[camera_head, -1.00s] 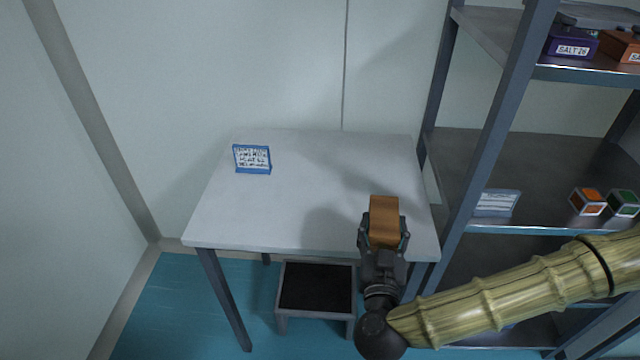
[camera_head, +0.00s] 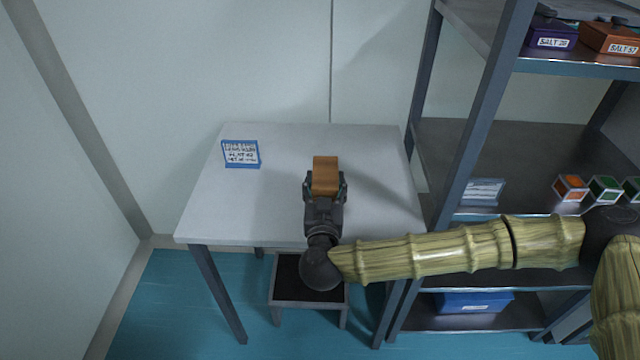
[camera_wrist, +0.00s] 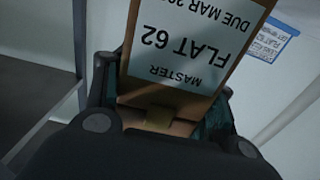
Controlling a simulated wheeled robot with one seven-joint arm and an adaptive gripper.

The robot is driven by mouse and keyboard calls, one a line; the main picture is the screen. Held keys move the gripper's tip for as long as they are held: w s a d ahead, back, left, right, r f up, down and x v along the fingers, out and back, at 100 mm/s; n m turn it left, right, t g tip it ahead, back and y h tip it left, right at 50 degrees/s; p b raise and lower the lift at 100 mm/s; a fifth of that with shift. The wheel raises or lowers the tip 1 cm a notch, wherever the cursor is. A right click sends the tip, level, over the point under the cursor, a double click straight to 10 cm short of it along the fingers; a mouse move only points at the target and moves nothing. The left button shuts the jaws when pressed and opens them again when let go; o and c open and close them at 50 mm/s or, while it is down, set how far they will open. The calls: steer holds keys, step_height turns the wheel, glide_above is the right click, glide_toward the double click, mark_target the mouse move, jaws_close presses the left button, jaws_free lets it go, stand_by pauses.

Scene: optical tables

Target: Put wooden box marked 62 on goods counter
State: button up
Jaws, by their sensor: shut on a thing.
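The wooden box marked 62 (camera_head: 325,174) is brown and sits between the fingers of my gripper (camera_head: 325,188). In the wrist view the box (camera_wrist: 134,72) shows a white label reading "MASTER FLAT 62", upside down, with a "DUE MAR" line cut off by the frame edge. My gripper (camera_wrist: 165,122) is shut on it in that view. The box is over the middle of the white-topped table (camera_head: 260,215), which appears to be the goods counter. I cannot tell whether the box touches the tabletop.
A blue-framed sign (camera_head: 241,153) stands at the table's back left. A metal shelf rack (camera_head: 480,130) stands close on the right, holding salt boxes (camera_head: 553,36) and small coloured cubes (camera_head: 571,187). A low step stool (camera_head: 308,296) is under the table's front.

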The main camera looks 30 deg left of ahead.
steer(key=shift+w+a+f+p, duration=0.1)
steer(key=shift+w+a+p, duration=0.1)
steer(key=shift+w+a, duration=0.45)
steer(key=shift+w+a+f+p, duration=0.15)
steer(key=shift+w+a, duration=0.25)
steer(key=shift+a, duration=0.35)
steer(key=shift+f+p, duration=0.45)
steer(key=shift+f, duration=1.15)
steer(key=shift+f, duration=0.1)
steer(key=o, duration=1.4)
steer(key=shift+d, duration=0.1)
steer(key=b+v, duration=0.3)
steer(key=v, duration=0.9)
